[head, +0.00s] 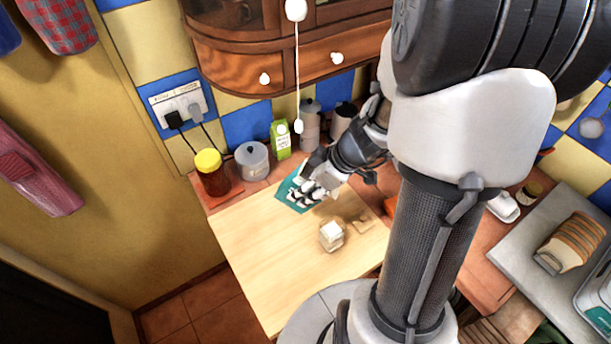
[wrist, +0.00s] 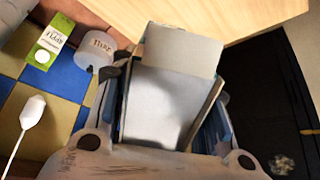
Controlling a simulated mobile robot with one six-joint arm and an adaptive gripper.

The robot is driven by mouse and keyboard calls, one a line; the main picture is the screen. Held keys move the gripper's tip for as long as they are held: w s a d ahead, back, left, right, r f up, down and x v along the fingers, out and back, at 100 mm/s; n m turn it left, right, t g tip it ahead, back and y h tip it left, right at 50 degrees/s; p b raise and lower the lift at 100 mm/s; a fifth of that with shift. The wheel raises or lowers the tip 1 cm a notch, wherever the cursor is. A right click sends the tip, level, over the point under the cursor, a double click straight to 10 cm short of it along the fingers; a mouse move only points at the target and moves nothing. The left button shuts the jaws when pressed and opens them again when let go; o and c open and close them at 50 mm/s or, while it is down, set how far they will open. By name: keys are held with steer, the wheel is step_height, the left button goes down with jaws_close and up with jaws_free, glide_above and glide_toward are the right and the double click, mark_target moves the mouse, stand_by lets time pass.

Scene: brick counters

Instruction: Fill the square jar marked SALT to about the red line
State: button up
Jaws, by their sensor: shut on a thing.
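A small clear square jar (head: 332,240) stands on the pale wooden board (head: 262,250). White shows in its upper part; I cannot tell whether this is its contents or its top. No SALT mark or red line can be read. My gripper (head: 318,184) is shut on a teal carton (head: 292,196) over the board's back edge, behind and left of the jar. In the wrist view the carton (wrist: 160,105) fills the space between the fingers, with a pale face and a flap-like end. Its contents are hidden. The jar is not seen in the wrist view.
A yellow-lidded brown jar (head: 212,172), a grey canister (head: 252,160) and a green-white carton (head: 281,139) stand along the back left. A cord with a white pull (head: 298,126) hangs before the wall cabinet (head: 300,60). The board's left and front are clear.

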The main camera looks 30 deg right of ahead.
steer(key=shift+s+d+r+g+h+p, duration=0.1)
steer(key=shift+r+g+h+p, duration=0.35)
steer(key=shift+p, duration=2.3)
steer(key=shift+s+d+r+g+h+p, duration=0.15)
steer(key=shift+g+h+p, duration=0.35)
steer(key=shift+p, duration=2.2)
steer(key=g+p, duration=0.1)
steer(key=p, duration=0.2)
steer(key=shift+f, duration=0.1)
steer(key=shift+a+f, duration=0.1)
